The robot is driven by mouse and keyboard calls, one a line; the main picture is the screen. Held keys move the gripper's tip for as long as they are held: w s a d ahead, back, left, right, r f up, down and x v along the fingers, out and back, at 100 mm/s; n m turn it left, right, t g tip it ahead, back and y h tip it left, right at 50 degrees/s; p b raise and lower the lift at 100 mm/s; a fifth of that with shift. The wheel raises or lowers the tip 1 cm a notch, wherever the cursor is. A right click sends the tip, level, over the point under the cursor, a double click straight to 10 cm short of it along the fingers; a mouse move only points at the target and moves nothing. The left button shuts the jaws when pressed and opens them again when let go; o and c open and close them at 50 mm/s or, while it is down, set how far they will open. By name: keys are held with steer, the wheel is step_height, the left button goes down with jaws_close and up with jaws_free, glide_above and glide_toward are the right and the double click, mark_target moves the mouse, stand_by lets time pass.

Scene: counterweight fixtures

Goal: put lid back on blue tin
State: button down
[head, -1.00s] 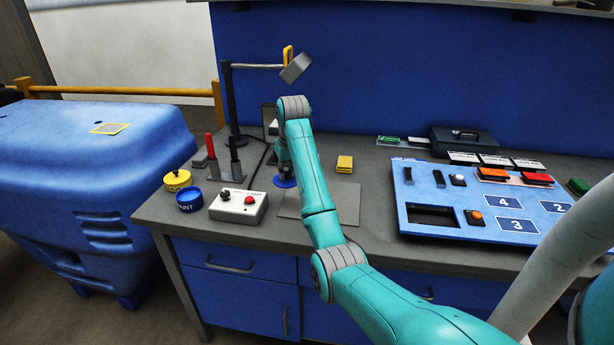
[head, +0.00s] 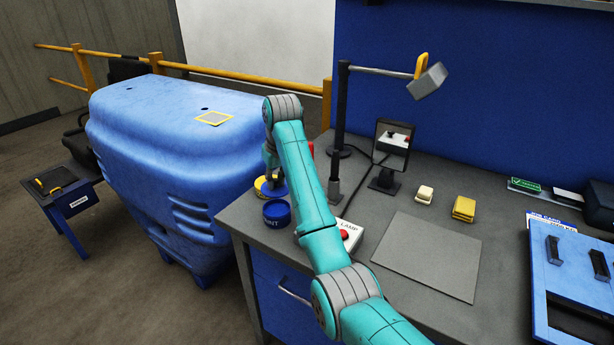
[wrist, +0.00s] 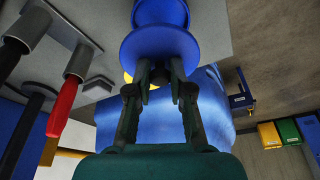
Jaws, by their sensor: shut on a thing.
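My gripper (wrist: 161,72) is shut on the blue lid, a flat round disc (wrist: 160,46). In the head view the lid (head: 274,191) is just behind and above the open blue tin (head: 277,214), with the tin's top not covered. In the wrist view the blue tin (wrist: 160,12) shows just beyond the lid, partly hidden by it. My arm hides part of my gripper (head: 271,176) in the head view. I cannot tell the exact gap between lid and tin.
A yellow tin (head: 262,187) stands close behind the blue tin, partly hidden. A lamp box (head: 350,236) with a red button and a dark post (head: 340,130) stand to the right. The bench's left edge is close. A grey mat (head: 428,254) lies bare.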

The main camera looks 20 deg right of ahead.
steer(key=shift+a+f, duration=0.1)
steer(key=shift+f, duration=3.1)
steer(key=shift+f, duration=0.1)
steer(key=shift+c, duration=2.4)
jaws_free()
steer(key=shift+r, duration=3.5)
jaws_close()
